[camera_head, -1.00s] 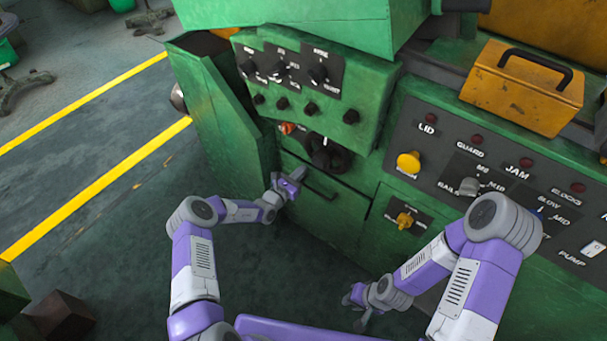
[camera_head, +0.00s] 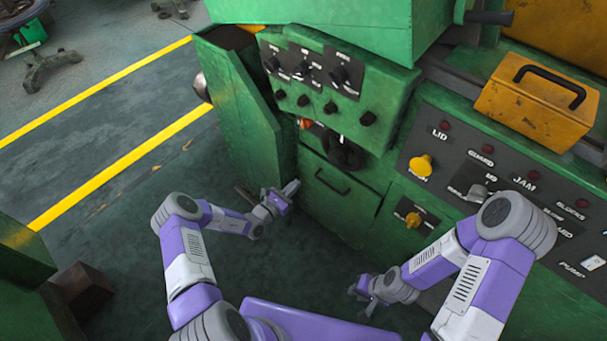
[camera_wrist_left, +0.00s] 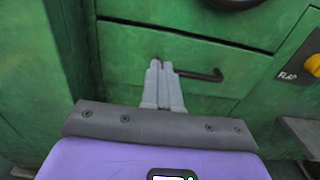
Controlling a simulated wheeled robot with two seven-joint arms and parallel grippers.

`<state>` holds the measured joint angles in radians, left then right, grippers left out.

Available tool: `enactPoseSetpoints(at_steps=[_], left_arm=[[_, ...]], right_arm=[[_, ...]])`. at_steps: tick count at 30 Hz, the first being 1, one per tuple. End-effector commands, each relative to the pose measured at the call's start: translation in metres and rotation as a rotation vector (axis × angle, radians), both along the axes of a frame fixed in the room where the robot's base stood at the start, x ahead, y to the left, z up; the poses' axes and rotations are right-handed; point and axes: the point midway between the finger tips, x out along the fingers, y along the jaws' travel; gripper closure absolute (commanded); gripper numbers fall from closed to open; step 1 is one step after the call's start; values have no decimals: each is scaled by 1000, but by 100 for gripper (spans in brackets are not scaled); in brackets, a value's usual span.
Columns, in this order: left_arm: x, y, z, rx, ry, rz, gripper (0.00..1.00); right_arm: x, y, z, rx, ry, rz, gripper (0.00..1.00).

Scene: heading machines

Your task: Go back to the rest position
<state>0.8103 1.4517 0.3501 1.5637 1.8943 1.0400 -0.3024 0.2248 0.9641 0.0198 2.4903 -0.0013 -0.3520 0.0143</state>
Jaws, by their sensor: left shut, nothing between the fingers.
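My left gripper (camera_head: 290,188) is shut and empty, in front of the green machine's lower part. In the left wrist view its two fingers (camera_wrist_left: 160,75) are together, pointing at a green drawer front (camera_wrist_left: 120,42) with a dark bar handle (camera_wrist_left: 200,75). The fingers overlap the handle's left end in that view; I cannot tell whether they touch it. My right gripper (camera_head: 362,296) hangs low at the lower middle of the head view, in front of the machine; it is small, and its finger opening is unclear.
The green machine has a knob panel (camera_head: 312,80), a dark round knob (camera_head: 342,152), a yellow push button (camera_head: 421,165) and a yellow lever (camera_head: 413,220). A yellow box (camera_head: 540,105) sits on top at right. Open floor (camera_head: 110,135) with yellow lines lies left. A brown block (camera_head: 82,285) is lower left.

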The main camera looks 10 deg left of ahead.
Motion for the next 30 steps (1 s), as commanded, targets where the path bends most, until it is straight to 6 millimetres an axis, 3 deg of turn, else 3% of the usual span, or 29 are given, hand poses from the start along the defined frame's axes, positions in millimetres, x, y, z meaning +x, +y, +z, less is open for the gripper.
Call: enactPoseSetpoints(at_steps=[5, 13, 17, 20, 24, 27, 30], left_arm=[[-13, 6, 0, 0, 0, 0, 100], [-15, 6, 0, 1, 0, -5, 100], [-25, -18, -1, 32, 20, -102, 100], [-54, -62, -3, 105, 59, -300, 100], [-133, -124, -16, 310, 124, -699, 100], [-194, -142, -27, 500, 142, -963, 100], [-245, -139, -36, 713, 125, -1189, 100]], right_arm=[[0, 0, 3, 0, 1, 0, 75], [0, 0, 3, 0, 1, 0, 75], [0, 0, 3, 0, 1, 0, 75], [0, 0, 3, 0, 1, 0, 75], [0, 0, 3, 0, 1, 0, 75], [0, 0, 3, 0, 1, 0, 75], [0, 0, 3, 0, 1, 0, 75]])
